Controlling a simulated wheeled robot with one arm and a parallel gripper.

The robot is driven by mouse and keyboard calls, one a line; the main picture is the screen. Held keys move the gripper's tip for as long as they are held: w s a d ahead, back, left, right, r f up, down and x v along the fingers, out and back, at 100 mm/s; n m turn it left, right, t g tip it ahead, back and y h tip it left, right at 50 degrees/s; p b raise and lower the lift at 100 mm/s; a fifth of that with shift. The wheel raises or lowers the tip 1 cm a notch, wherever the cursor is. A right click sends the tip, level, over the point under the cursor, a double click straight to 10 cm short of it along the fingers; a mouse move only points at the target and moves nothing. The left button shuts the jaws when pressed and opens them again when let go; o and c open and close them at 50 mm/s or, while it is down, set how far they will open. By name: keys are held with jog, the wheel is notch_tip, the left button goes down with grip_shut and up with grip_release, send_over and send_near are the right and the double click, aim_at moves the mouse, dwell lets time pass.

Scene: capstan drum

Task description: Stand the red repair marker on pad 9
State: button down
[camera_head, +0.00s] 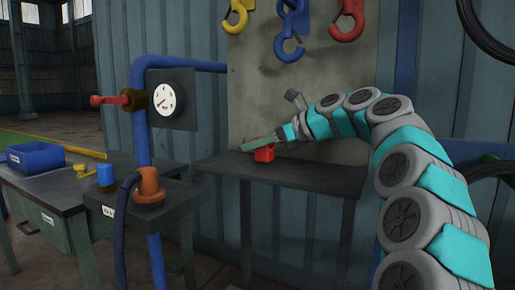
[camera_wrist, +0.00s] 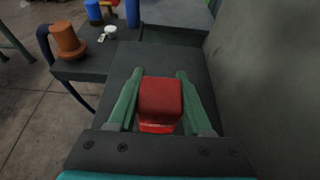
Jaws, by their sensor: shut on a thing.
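The red repair marker (camera_head: 264,153) is a small red block in the head view, at the left part of a dark narrow shelf (camera_head: 315,177) against the wall. In the wrist view the red marker (camera_wrist: 160,98) sits between the two green fingers of my gripper (camera_wrist: 159,76). My gripper (camera_head: 258,143) is shut on it, reaching in from the right in the head view. Whether the marker's underside touches the shelf or hangs just above it, I cannot tell. I see no readable pad 9 in either view.
Left of the shelf stand a smaller dark stand with an orange fitting (camera_head: 148,186) and a blue cylinder (camera_head: 105,176), and a bench with a blue bin (camera_head: 36,158). A blue pipe with a gauge (camera_head: 165,99) rises there. Hooks (camera_head: 289,42) hang above. The shelf's right part is clear.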

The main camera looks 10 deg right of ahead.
jog(key=shift+w+d+f, duration=0.1)
jog(key=shift+w+f, duration=0.05)
jog(key=shift+f, duration=0.35)
jog(key=shift+f, duration=0.15)
jog(key=shift+c, duration=1.7)
grip_release()
jog(key=shift+r, duration=0.2)
